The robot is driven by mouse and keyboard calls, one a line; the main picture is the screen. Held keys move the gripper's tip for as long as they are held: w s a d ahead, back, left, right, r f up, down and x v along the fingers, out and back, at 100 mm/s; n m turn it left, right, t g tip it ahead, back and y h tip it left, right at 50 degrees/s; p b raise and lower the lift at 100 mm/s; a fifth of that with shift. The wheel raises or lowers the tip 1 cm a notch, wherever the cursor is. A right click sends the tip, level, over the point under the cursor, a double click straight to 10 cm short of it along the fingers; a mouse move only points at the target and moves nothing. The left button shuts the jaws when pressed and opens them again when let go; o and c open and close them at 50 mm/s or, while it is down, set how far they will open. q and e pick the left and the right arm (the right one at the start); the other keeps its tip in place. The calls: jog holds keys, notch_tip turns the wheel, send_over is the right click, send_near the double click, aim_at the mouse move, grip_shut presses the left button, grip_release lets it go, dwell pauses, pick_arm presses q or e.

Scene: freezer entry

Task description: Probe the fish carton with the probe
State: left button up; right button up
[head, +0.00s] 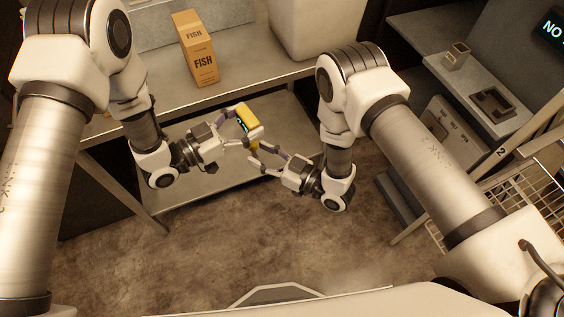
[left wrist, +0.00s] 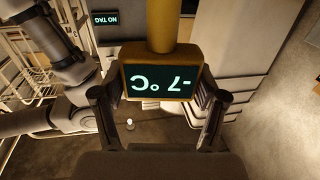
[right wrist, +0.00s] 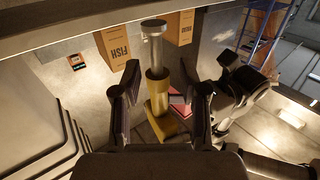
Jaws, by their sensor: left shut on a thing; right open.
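The probe (head: 247,116) is yellow with a lit display. My left gripper (head: 240,129) is shut on it, in front of the bench. In the left wrist view the probe (left wrist: 162,80) sits between the fingers, its display reading -7 °C upside down. My right gripper (head: 255,156) is open just below and right of it. In the right wrist view the probe's yellow shaft (right wrist: 157,88) and silver end stand between the open fingers; I cannot tell whether they touch. The fish carton (head: 197,50) stands upright on the bench; it also shows in the right wrist view (right wrist: 117,46).
The steel bench (head: 155,90) has a lower shelf (head: 190,185). A pale bin (head: 318,28) stands right of the carton. A side counter (head: 470,85) holds small devices, near a "NO TAG" display (head: 552,28). A wire basket (head: 525,180) is at the right. The floor in front is clear.

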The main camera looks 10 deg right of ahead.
aim_at(254, 151)
jog(key=x, duration=0.4)
jog(key=shift+w, duration=0.15)
grip_shut()
pick_arm(q)
jog(key=o, duration=1.8)
